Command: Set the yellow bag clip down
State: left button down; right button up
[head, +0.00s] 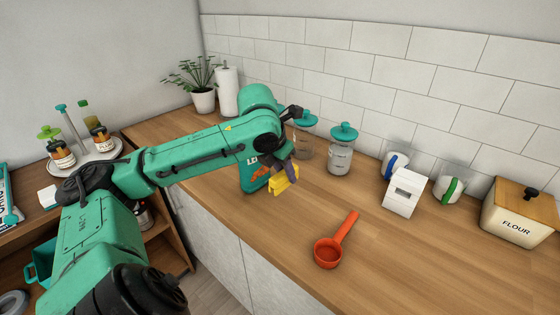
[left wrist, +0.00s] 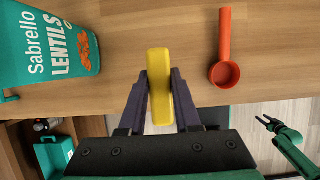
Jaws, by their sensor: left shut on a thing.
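The yellow bag clip (head: 284,180) is a small yellow bar in my left gripper (head: 287,168). In the left wrist view, both dark fingers of the left gripper (left wrist: 159,103) are shut on the yellow bag clip (left wrist: 159,85). The clip shows over the wooden counter (head: 300,215) near its front edge; I cannot tell the gap beneath it. My right gripper (left wrist: 265,122) shows small at the right of the left wrist view, away from the clip, over the floor; its jaw state is too small to tell.
A teal lentils bag (left wrist: 54,40) stands left of the clip. A red scoop (head: 328,252) lies to its right. Glass jars with teal lids (head: 342,150), a white box (head: 404,190) and a flour tin (head: 515,218) stand along the back. Counter between scoop and jars is clear.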

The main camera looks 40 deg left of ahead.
aim_at(283, 182)
pick_arm(q)
jog(key=f+b, duration=0.2)
jog(key=f, duration=0.1)
jog(key=shift+a+f+b, duration=0.3)
jog(key=shift+a+b, duration=0.1)
notch_tip(283, 182, down, 10)
jog(key=b, duration=0.9)
jog(key=shift+a, duration=0.15)
jog(key=shift+w+f+b, duration=0.1)
jog(key=shift+f+b, duration=0.5)
pick_arm(e)
notch_tip(283, 182, down, 13)
jog(key=a, duration=0.2)
jog(key=shift+w+a, duration=0.15)
jog(key=shift+a, duration=0.15)
pick_arm(q)
jog(key=shift+f, duration=0.1)
pick_arm(e)
jog(key=shift+d, duration=0.25)
jog(key=shift+f, duration=0.1)
